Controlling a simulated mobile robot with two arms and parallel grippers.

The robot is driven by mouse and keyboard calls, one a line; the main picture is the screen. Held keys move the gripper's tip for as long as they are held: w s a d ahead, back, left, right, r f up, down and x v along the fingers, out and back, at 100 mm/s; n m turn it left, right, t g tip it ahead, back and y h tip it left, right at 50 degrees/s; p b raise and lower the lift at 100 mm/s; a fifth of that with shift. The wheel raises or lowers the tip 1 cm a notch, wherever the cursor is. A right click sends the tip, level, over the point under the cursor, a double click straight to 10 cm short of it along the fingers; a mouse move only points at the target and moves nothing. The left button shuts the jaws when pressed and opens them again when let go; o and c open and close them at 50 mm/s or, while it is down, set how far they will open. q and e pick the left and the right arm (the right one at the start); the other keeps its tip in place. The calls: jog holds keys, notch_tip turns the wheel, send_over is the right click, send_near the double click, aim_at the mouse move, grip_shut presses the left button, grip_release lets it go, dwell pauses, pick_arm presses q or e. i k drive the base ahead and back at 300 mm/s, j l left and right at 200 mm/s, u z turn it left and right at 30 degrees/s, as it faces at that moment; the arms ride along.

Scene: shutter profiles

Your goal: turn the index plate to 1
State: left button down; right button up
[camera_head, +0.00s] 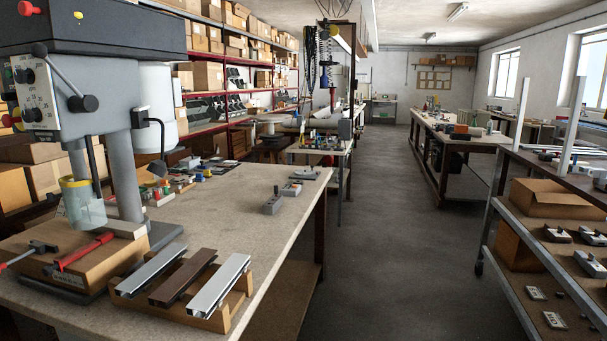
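I cannot make out for certain which part is the index plate. The drill press (90,45) stands on the bench at the left. Its front panel (35,92) carries small knobs and printed marks too small to read. A lever with a dark round hub (83,103) sits on its side. Under its head are a clear guard (84,203) and a wooden block (85,262) with a red-handled clamp (84,251) on it. Neither my left nor my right gripper is in view.
Three profiles, including a brown one (183,278), lie on a wooden rack on the bench (225,212). Small grey devices (273,204) stand near its right edge. A shelf cart (527,262) with boxes and small plates is at the right. The aisle floor (385,200) is clear.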

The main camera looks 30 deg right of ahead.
aim_at(301, 173)
jog(key=i+l+u, duration=0.1)
jog(key=l, duration=0.3)
jog(key=i+l+u, duration=0.1)
jog(key=i+l, duration=0.35)
jog(key=l, duration=0.35)
jog(key=i+l+u, duration=0.15)
jog(key=l, duration=0.25)
jog(key=i+l+u, duration=0.1)
jog(key=l, duration=0.35)
jog(key=i+l+u, duration=0.1)
jog(key=l, duration=0.3)
jog(key=i+l+u, duration=0.1)
jog(key=l, duration=0.4)
jog(key=i+l, duration=0.25)
jog(key=l, duration=0.2)
jog(key=u, duration=0.05)
